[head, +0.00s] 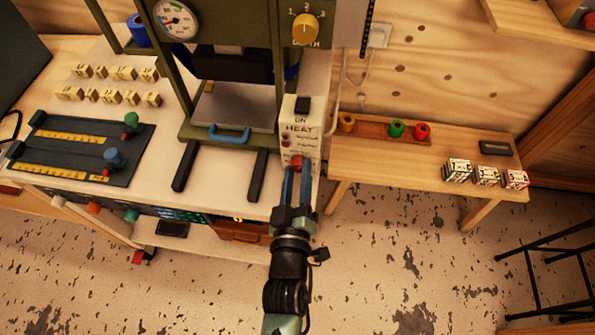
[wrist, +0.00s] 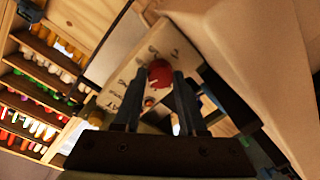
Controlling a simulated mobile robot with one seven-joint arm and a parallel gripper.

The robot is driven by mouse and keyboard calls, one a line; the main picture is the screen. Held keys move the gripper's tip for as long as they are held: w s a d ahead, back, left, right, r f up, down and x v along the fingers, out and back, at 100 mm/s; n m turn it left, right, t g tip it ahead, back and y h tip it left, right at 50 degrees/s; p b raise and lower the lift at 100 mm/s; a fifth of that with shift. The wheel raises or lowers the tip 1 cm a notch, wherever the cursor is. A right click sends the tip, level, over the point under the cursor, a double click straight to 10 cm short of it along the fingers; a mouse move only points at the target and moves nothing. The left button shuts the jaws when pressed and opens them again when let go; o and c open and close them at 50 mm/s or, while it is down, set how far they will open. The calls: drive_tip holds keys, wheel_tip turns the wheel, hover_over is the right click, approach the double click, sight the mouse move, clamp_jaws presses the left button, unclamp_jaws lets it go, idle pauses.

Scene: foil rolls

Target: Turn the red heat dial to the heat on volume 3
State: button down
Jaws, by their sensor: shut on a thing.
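The red heat dial (head: 297,161) sits low on the front of the cream HEAT panel (head: 301,131), which has a dark switch on top. My gripper (head: 296,172) reaches up to the dial from below, with a finger on each side of it. In the wrist view the red dial (wrist: 160,74) shows between the tips of my two fingers (wrist: 157,85), which are closed on it. The dial's pointer and the volume marks are too small to read.
A green press frame (head: 228,135) with a blue handle and a yellow dial (head: 305,27) stands left of the panel. A slider board (head: 80,147) lies at the left. A wooden side table (head: 430,165) with foil rolls and small boxes stands at the right.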

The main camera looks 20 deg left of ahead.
drive_tip(key=shift+c, duration=2.4)
unclamp_jaws()
drive_tip(key=shift+s, duration=0.1)
drive_tip(key=v, duration=1.2)
drive_tip(key=shift+s+d+b, duration=0.15)
drive_tip(key=shift+s+b, duration=0.15)
drive_tip(key=shift+s, duration=0.05)
drive_tip(key=shift+r, duration=0.1)
drive_tip(key=w+d+r+m+t+h+p, duration=0.15)
drive_tip(key=w+r, duration=0.35)
drive_tip(key=r, duration=0.5)
drive_tip(key=w+d+r+m+t+h+p, duration=0.1)
drive_tip(key=w+r+m+t, duration=0.3)
drive_tip(key=r, duration=0.6)
drive_tip(key=w+d+r+m+h+p, duration=0.1)
drive_tip(key=w+d+r+p, duration=0.1)
drive_tip(key=w+r, duration=0.6)
drive_tip(key=s+d+r+m+t+p, duration=0.1)
drive_tip(key=s+r, duration=0.2)
drive_tip(key=r, duration=0.9)
drive_tip(key=s+d+r+m+t+h+p, duration=0.1)
drive_tip(key=s+d+r+m+t+p, duration=0.1)
drive_tip(key=r, duration=1.1)
drive_tip(key=s+d+r+m+t+h+p, duration=0.1)
drive_tip(key=s+r, duration=0.3)
drive_tip(key=r, duration=0.8)
drive_tip(key=shift+s+d+r+m+t, duration=0.3)
drive_tip(key=shift+d+r+m+t, duration=0.1)
drive_tip(key=shift+d+m+t, duration=0.25)
